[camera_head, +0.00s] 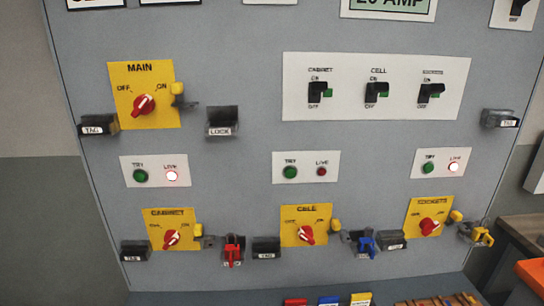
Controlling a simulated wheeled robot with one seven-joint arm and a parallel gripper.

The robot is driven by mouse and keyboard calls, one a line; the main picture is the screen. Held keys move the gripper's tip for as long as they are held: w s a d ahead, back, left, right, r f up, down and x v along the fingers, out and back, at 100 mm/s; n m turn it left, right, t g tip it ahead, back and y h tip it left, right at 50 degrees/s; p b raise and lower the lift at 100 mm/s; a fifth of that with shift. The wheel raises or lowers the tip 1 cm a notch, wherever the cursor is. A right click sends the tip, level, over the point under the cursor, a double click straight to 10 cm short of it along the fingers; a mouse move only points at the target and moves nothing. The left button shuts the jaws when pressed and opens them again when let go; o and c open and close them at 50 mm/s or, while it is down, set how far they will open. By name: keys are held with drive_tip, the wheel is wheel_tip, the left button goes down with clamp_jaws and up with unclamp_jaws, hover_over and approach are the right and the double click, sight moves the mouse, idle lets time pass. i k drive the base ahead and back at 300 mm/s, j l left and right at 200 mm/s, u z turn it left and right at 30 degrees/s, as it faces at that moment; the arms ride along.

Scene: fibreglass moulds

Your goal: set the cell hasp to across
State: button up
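The yellow CELL plate (291,212) is low in the middle of the grey panel. Its red rotary knob (306,235) sits between the OFF and ON marks. A small yellow tab (336,225) is at the plate's right edge, and a grey hasp piece (349,237) is just right of it and lower. The hasp appears to stand off to the side of the knob, not over it, though it is small and blurred. A blue padlock (367,244) hangs close right of the hasp; I cannot tell whether they touch. My gripper is not in view.
Black holders (266,247) flank the plate. A red padlock (233,252) hangs left and a yellow one (482,236) far right. CABINET (172,214) and SOCKETS (421,205) plates stand either side. Coloured items lie on the ledge below. An orange box (531,276) is at lower right.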

sight(335, 230)
drive_tip(key=i+j+u, duration=0.1)
drive_tip(key=u, duration=0.3)
drive_tip(key=i+j+u, duration=0.15)
drive_tip(key=u, duration=0.2)
drive_tip(key=i+u, duration=0.1)
drive_tip(key=u, duration=0.3)
drive_tip(key=i+j+u, duration=0.1)
drive_tip(key=u, duration=0.25)
drive_tip(key=i, duration=0.05)
